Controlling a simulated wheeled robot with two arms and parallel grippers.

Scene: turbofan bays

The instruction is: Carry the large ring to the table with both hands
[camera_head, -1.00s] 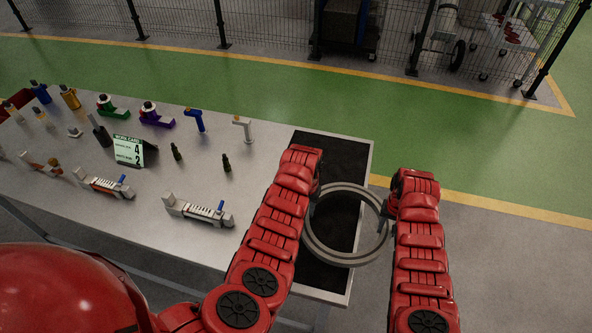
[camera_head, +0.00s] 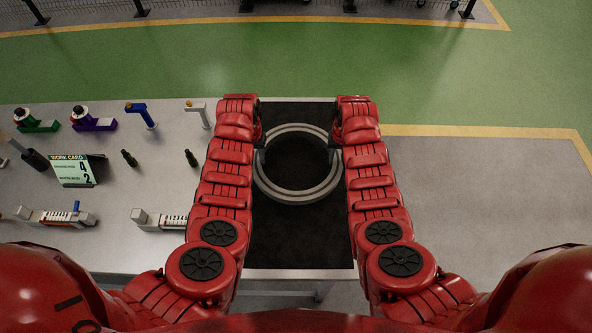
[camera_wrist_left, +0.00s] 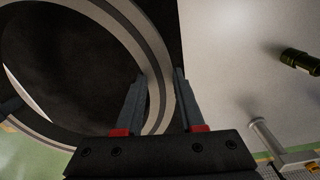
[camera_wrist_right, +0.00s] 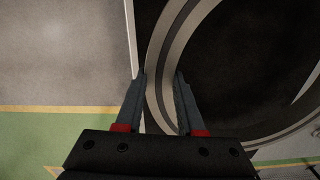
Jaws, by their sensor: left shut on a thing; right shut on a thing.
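The large grey ring (camera_head: 297,194) is level between my two arms, above the black mat (camera_head: 300,245) at the right end of the table (camera_head: 120,250). My left gripper (camera_head: 262,155) holds its left side, and my right gripper (camera_head: 334,153) holds its right side. In the left wrist view the ring's wall (camera_wrist_left: 158,75) sits between the fingers (camera_wrist_left: 160,105). In the right wrist view the ring's wall (camera_wrist_right: 160,75) also sits between the fingers (camera_wrist_right: 160,105). I cannot tell whether the ring touches the mat.
Left of my left arm, the table holds a work card (camera_head: 75,170), two dark green bottle-like items (camera_head: 190,158), a blue-topped tool (camera_head: 141,114), a white tool (camera_head: 198,112) and a purple-based part (camera_head: 94,121). Bare grey floor (camera_head: 480,190) lies right of the table.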

